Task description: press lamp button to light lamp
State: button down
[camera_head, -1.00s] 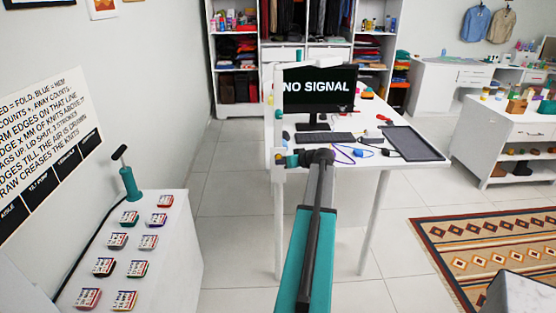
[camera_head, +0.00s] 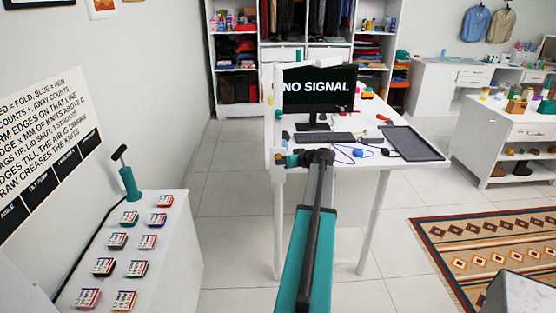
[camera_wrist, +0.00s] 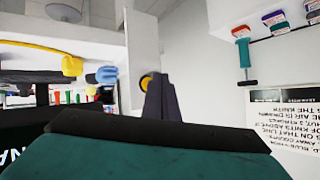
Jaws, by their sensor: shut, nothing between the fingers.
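In the wrist view, which is upside down, my gripper (camera_wrist: 157,80) shows as dark fingers held together, with nothing between them. A round yellow button (camera_wrist: 146,82) with a dark rim sits on a white upright panel (camera_wrist: 141,45), right beside the fingertips. The fingers cover part of the button, and I cannot tell whether they touch it. In the head view a white upright (camera_head: 272,110) stands at the left end of the desk (camera_head: 345,170); my arm reaches toward it. The fingertips are not clear there. I cannot make out a lit lamp.
A monitor (camera_head: 318,90), keyboard (camera_head: 325,137), dark tray (camera_head: 411,143) and coloured cables lie on the desk. A low white cabinet (camera_head: 178,245) with several labelled blocks and a teal pump (camera_head: 130,182) stands at left. Floor between cabinet and desk is clear.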

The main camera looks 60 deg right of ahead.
jog(key=shift+w+d+b, duration=0.6)
jog(key=shift+d+b, duration=0.1)
jog(key=shift+b, duration=0.2)
dwell(1.1)
jog(key=shift+s+a, duration=0.1)
jog(key=shift+a, duration=0.05)
jog(key=shift+s+a+b, duration=0.45)
jog(key=shift+a+b, duration=0.05)
jog(key=shift+a, duration=0.05)
dwell(0.6)
jog(key=shift+s+a+b, duration=0.45)
jog(key=shift+s+a, duration=0.3)
jog(key=shift+a, duration=0.3)
jog(key=shift+s+a+b, duration=0.45)
jog(key=shift+s+a, duration=0.25)
jog(key=shift+a, duration=0.3)
